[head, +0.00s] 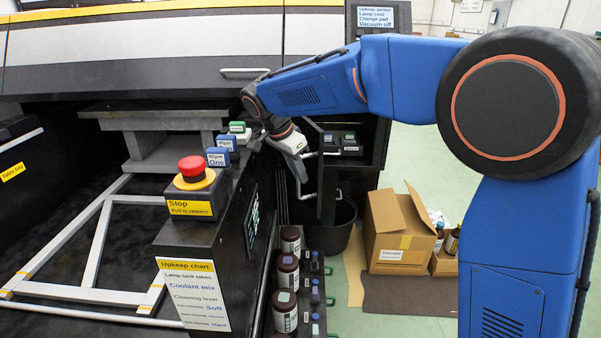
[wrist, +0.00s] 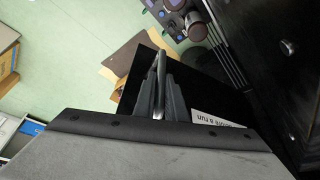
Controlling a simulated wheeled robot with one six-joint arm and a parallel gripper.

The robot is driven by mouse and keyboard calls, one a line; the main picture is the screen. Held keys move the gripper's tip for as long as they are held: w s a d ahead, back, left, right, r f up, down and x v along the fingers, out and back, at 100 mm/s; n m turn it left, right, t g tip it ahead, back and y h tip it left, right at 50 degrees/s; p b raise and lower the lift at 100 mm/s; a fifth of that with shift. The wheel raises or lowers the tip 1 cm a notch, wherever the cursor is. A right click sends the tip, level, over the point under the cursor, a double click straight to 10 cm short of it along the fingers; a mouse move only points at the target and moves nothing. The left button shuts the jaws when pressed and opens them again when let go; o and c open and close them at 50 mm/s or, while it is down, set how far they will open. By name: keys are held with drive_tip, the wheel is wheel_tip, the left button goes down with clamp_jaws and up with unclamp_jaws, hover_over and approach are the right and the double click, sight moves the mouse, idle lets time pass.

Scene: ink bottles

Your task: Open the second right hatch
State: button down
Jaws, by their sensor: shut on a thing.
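My gripper (wrist: 159,82) is shut on a slim metal bar handle (wrist: 161,62) in the wrist view. The handle is on a black panel (wrist: 205,92), which looks like the hatch. The panel carries a white label (wrist: 220,122), partly cut off by my gripper's body.
Brown bottles (head: 288,270) stand in a row on the floor side of the console. A black bin (head: 343,222) and an open cardboard box (head: 397,226) stand to the right. A red stop button (head: 192,168) tops the console.

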drive_tip(key=c, duration=1.8)
unclamp_jaws()
drive_tip(key=v, duration=1.7)
drive_tip(key=shift+a+r, duration=0.1)
drive_tip(key=shift+r, duration=0.1)
